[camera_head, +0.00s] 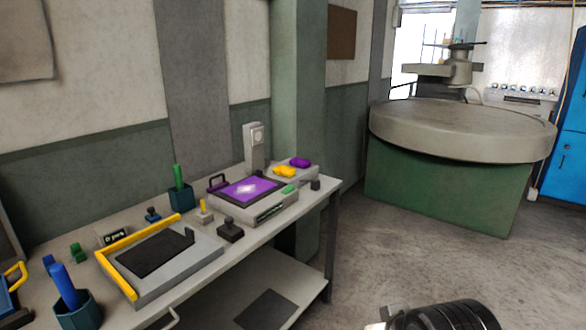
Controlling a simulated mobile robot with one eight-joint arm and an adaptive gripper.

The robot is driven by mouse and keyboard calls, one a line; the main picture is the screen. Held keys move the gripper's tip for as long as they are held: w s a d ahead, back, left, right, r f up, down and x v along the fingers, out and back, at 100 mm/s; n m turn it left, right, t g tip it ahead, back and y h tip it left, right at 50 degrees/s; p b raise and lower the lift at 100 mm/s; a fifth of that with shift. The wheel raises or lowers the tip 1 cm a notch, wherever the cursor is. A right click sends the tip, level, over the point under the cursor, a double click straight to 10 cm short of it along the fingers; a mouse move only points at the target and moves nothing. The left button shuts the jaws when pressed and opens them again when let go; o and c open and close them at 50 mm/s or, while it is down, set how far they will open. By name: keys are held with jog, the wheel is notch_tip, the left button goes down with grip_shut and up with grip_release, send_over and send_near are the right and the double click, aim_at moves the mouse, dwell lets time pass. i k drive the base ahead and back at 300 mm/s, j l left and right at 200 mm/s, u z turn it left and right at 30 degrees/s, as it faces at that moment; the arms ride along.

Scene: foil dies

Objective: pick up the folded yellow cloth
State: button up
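A small yellow folded item (284,171), which looks like the yellow cloth, lies on a low grey stand (305,175) at the far end of the workbench. A purple item (300,162) of like shape lies just behind it to the right. The two are close together; I cannot tell if they touch. A dark rounded part of my own arm shows at the bottom edge, well apart from the bench. My gripper's fingers do not show.
The bench (255,236) carries a purple-topped grey device (226,204), a yellow-edged board (195,267), dark cups (181,196) with green and blue rods, and small stamps. A grey upright device (254,147) stands behind. Open floor (420,235) lies right, before a large round machine (460,130).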

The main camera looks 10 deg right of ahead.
aim_at(283, 170)
jog(key=i+l+u, duration=0.2)
jog(key=i, duration=0.2)
jog(key=i+l+u, duration=0.15)
jog(key=i+l, duration=0.15)
jog(key=i+l+u, duration=0.2)
jog(key=i+l, duration=0.15)
jog(key=i+l+u, duration=0.2)
jog(key=i+l, duration=0.15)
jog(key=i+l+u, duration=0.2)
jog(key=l, duration=0.25)
jog(key=i+l+u, duration=0.15)
jog(key=i+l, duration=0.2)
jog(key=l, duration=0.15)
jog(key=i+l+u, duration=0.2)
jog(key=l, duration=0.3)
jog(key=i+l+u, duration=0.2)
jog(key=l, duration=0.35)
